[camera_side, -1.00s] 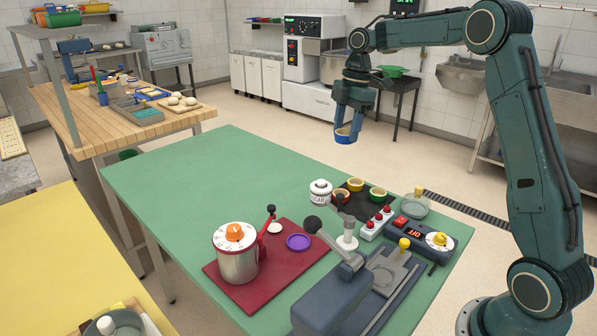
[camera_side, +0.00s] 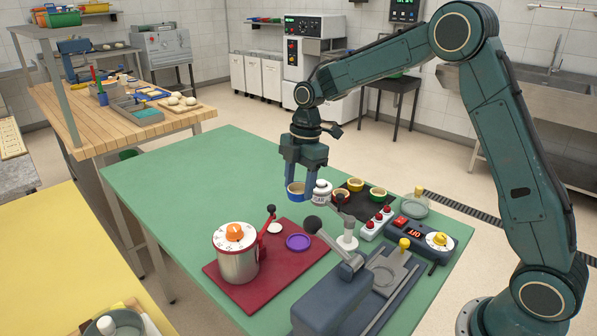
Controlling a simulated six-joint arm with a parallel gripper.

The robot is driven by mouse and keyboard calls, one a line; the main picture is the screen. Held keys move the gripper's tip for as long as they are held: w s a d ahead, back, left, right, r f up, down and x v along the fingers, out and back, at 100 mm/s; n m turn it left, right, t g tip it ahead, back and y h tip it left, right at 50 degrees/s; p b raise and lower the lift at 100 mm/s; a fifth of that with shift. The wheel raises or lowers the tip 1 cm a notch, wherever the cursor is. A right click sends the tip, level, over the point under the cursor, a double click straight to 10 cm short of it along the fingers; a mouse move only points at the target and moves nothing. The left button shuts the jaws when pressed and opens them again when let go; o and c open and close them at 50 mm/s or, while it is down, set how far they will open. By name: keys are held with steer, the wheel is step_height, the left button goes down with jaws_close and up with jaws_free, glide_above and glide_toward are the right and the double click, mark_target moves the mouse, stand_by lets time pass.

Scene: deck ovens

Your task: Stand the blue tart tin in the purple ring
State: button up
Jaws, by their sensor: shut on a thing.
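My gripper (camera_side: 302,182) is shut on the blue tart tin (camera_side: 296,193), which has a tan inside. It holds the tin in the air, above and behind the purple ring in the picture. The purple ring (camera_side: 298,242) lies flat on the dark red board (camera_side: 285,276), to the right of the steel pot. No tin shows in the ring. The tin's exact height above the table is hard to tell.
A white jar (camera_side: 321,196) and tins on a dark mat (camera_side: 356,208) are close to my gripper. The green table's left is clear.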

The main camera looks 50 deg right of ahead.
step_height(320, 180, down, 8)
steer(key=shift+r, duration=0.2)
steer(key=shift+f, duration=0.15)
glide_above(298, 243)
steer(key=shift+d+f, duration=0.15)
steer(key=shift+f, duration=1.2)
steer(key=shift+d+f, duration=0.1)
steer(key=shift+f, duration=1.25)
steer(key=shift+f, duration=0.65)
steer(key=o, duration=0.7)
steer(key=shift+d+r, duration=0.3)
steer(key=shift+r, duration=1.55)
steer(key=shift+d+r, duration=0.25)
steer(key=shift+r, duration=1.55)
steer(key=shift+d+r, duration=0.3)
steer(key=shift+r, duration=1.55)
